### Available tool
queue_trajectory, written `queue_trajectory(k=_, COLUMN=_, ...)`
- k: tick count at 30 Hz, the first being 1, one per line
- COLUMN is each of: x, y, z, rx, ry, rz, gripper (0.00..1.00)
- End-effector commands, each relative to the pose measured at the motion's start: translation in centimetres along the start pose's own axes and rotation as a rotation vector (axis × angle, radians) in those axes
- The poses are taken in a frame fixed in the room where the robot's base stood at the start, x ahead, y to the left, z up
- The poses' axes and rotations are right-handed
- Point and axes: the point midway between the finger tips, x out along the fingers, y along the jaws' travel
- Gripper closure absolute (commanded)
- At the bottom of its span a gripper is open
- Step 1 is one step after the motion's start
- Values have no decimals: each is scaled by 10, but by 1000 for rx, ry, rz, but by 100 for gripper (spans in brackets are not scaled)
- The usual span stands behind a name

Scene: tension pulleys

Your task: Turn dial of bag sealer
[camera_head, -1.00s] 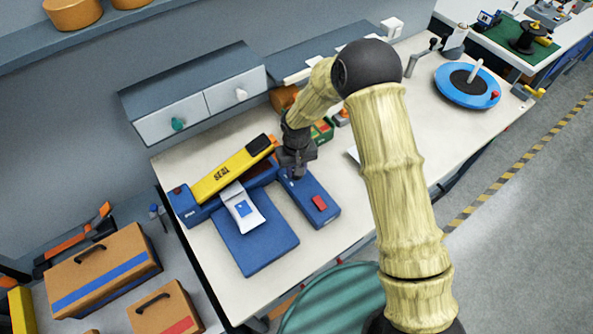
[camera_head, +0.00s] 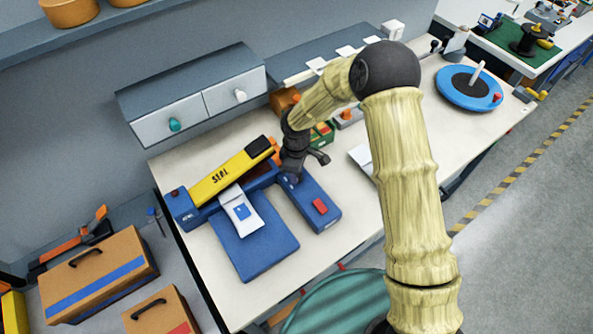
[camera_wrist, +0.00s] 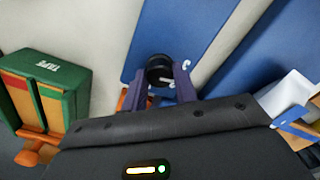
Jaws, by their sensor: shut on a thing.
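The bag sealer has a yellow arm (camera_head: 230,174) marked SEAL over a blue base (camera_head: 183,211), with a blue plate (camera_head: 262,247) in front. A blue control box (camera_head: 316,194) with a red switch (camera_head: 320,206) lies to its right. The dial (camera_wrist: 159,70) is a round black knob on the blue surface in the wrist view. My gripper (camera_wrist: 166,82) has its two dark purple fingers on either side of the knob, shut on it. In the head view my gripper (camera_head: 292,172) is at the far end of the control box, and the dial is hidden there.
A white and blue pouch (camera_head: 242,212) lies on the sealer. A green TAPE box (camera_wrist: 58,90) stands left of my gripper in the wrist view. A blue round turntable (camera_head: 468,88) is at the far right of the bench.

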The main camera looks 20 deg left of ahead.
Motion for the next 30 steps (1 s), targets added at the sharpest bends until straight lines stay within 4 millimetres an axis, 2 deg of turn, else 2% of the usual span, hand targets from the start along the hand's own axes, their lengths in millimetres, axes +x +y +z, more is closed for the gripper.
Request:
queue_trajectory(k=12, x=-2, y=1, z=0, rx=-288, ry=2, rz=3, gripper=94)
queue_trajectory(k=30, x=-2, y=2, z=0, rx=-355, ry=1, rz=5, gripper=94)
